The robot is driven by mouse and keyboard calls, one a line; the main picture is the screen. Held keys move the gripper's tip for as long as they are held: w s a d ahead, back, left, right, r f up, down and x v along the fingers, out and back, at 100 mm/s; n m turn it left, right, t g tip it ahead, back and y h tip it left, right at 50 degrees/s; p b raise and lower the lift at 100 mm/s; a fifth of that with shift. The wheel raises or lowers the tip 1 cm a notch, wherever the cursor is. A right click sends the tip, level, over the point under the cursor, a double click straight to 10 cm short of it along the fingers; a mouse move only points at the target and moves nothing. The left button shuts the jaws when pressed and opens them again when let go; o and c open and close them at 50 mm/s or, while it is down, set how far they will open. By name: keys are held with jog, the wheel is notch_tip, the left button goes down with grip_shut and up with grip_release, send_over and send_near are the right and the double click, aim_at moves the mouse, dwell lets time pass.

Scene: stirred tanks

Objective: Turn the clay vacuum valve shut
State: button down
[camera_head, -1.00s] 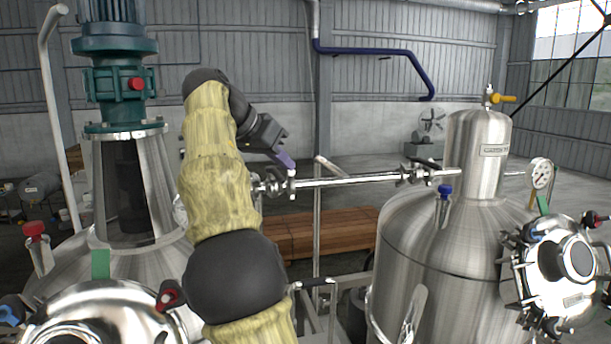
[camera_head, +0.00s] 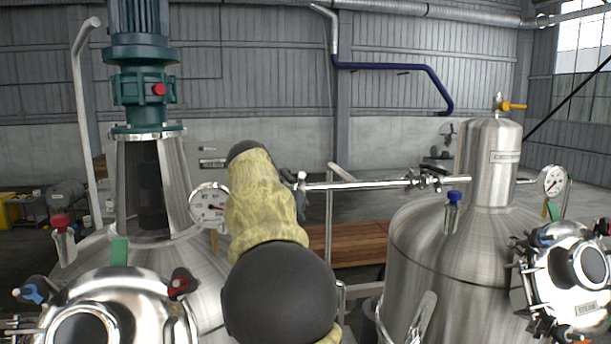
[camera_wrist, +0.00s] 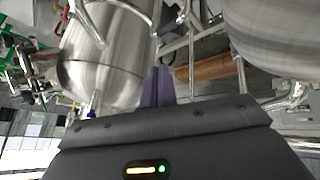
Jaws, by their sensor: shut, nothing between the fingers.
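A valve with an orange-yellow lever (camera_head: 513,106) sits on top of the narrow steel column at the right. It is the nearest match to the clay vacuum valve, but no label confirms it. The lever points to the right, level. My gripper is hidden behind my arm in the head view. In the wrist view my gripper (camera_wrist: 158,78) shows two purple fingers closed together, with nothing between them. It is apart from the orange-yellow lever, which I cannot make out in the wrist view.
A steel pipe (camera_head: 380,184) runs across between the two tanks. The right tank (camera_head: 440,265) carries a blue-capped valve (camera_head: 453,198) and a pressure gauge (camera_head: 552,180). The left tank bears a green motor (camera_head: 140,60). Wooden planks (camera_head: 345,245) lie behind.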

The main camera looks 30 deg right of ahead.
jog(key=s+a+f+n+y+b, duration=0.25)
jog(key=a+f, duration=0.25)
jog(key=f, duration=0.5)
jog(key=s+a+f+n+y+b, duration=0.1)
jog(key=s+a+f+n+y, duration=0.3)
jog(key=f, duration=0.7)
jog(key=s+a+f+n+b, duration=0.1)
jog(key=s+a+f+n, duration=0.1)
jog(key=s+a+f, duration=0.3)
jog(key=s+a+f+n+b, duration=0.1)
jog(key=s+a+f+b, duration=0.1)
jog(key=s+a+f, duration=0.4)
notch_tip(320, 180, down, 5)
jog(key=s, duration=0.2)
jog(key=shift+s+a+n, duration=0.3)
jog(key=shift+n, duration=0.05)
